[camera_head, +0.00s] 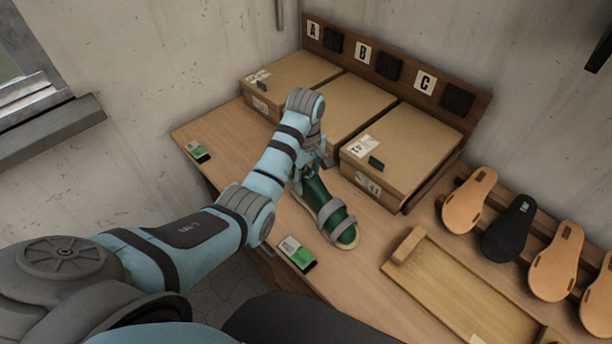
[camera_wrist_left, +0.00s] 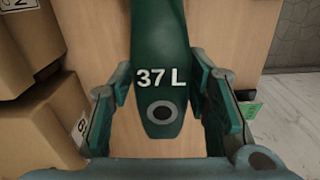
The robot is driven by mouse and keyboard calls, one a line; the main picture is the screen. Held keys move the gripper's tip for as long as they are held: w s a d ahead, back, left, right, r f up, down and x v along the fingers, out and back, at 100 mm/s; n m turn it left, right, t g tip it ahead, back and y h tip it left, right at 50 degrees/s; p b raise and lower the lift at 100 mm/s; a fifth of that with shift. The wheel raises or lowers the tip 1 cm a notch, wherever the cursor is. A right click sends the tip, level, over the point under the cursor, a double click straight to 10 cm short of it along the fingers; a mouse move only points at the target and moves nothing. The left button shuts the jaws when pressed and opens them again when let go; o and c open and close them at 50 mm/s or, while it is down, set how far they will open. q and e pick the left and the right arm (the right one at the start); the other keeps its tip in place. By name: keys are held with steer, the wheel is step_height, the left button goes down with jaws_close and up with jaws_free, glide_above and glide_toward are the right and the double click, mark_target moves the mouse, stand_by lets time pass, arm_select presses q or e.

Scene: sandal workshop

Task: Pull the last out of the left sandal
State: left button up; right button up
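The sandal (camera_head: 342,218), with grey straps and a tan sole, lies on the workbench in the head view. The green last (camera_head: 314,188) sits in it. In the left wrist view the last (camera_wrist_left: 160,50) carries the mark "37 L" and a round hole near its end. My left gripper (camera_head: 318,158) is at the strap-free end of the last. In the left wrist view my left gripper (camera_wrist_left: 160,72) is open, with one finger on each side of the last and gaps showing beside it. The sandal's straps are out of that view. My right gripper is not in view.
Cardboard boxes (camera_head: 401,150) stand behind the sandal, close to the left gripper. A wooden tray (camera_head: 455,290) lies to the right, with several sandal soles (camera_head: 468,203) on a rack beyond. Green-and-white cards (camera_head: 297,254) lie near the front edge and at the far left (camera_head: 197,151).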

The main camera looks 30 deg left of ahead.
arm_select(q)
jaws_close()
steer(key=shift+c, duration=1)
jaws_free()
steer(key=c, duration=0.5)
steer(key=shift+r, duration=0.15)
steer(key=shift+w+a, duration=0.1)
steer(key=shift+w+a+r, duration=0.1)
steer(key=shift+w+a, duration=0.1)
steer(key=shift+a, duration=0.35)
steer(key=shift+w+a, duration=0.15)
steer(key=shift+a, duration=0.35)
steer(key=shift+w+a, duration=0.1)
